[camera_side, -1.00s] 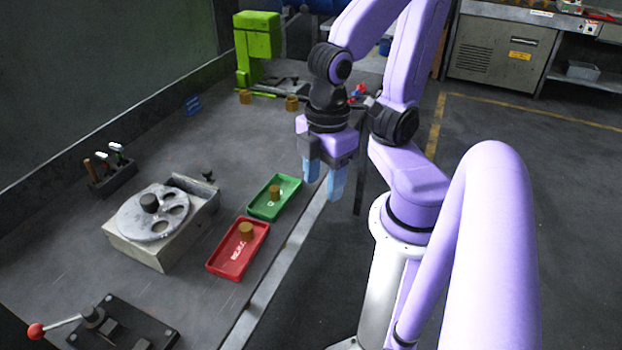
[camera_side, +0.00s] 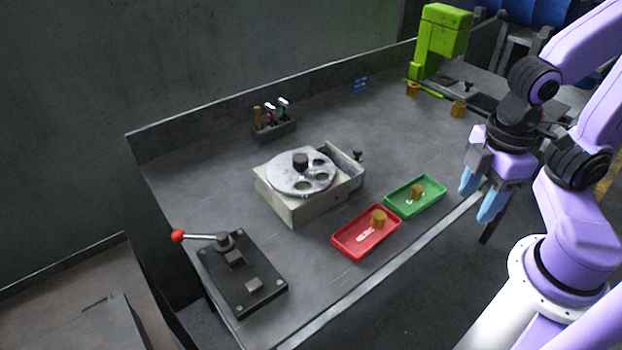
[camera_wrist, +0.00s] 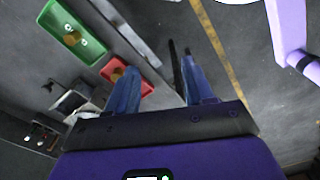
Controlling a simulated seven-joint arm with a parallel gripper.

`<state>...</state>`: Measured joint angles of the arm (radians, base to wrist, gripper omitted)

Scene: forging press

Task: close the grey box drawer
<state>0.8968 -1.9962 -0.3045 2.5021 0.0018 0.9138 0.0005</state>
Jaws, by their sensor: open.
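The grey box (camera_side: 291,207) stands on the bench with a round metal disc plate (camera_side: 290,180) on top. Its drawer (camera_side: 349,166) sticks out at the right end, partly open, with a dark knob (camera_side: 357,153) at its far corner. In the wrist view the box (camera_wrist: 75,103) is partly hidden behind a finger. My gripper (camera_side: 477,203) is open and empty, its blue fingers pointing down near the bench's front edge. It is well right of the drawer and apart from it. In the wrist view its fingers (camera_wrist: 158,85) are spread.
A red tray (camera_side: 350,250) and a green tray (camera_side: 432,202), each with a brass-coloured cylinder, lie between box and front edge. A red-knobbed lever fixture (camera_side: 240,270) is front left. A tool holder (camera_side: 272,132) stands behind the box. A green press (camera_side: 440,40) is far right.

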